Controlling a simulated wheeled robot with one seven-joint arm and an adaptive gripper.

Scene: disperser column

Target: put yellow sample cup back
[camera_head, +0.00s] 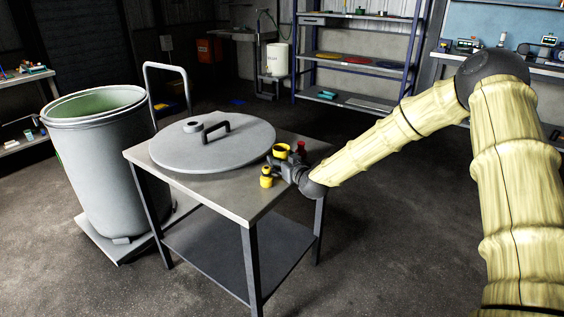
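A yellow sample cup (281,149) with a dark opening shows at the right edge of the small grey table (237,203), just behind my gripper. My gripper (275,164) is low at the table's right side, with its fingers pointing left between this cup and a smaller yellow item (266,178) nearer the front. The lower part of the cup is hidden by the gripper. The fingers are too small and dark to tell whether they are open or shut, or touch either yellow thing.
A large round grey lid (227,148) with a black handle covers much of the tabletop. A dark red bottle (300,149) stands behind the gripper. A big grey drum (100,170) on a trolley stands left. Shelves (358,65) line the back; the floor at front right is clear.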

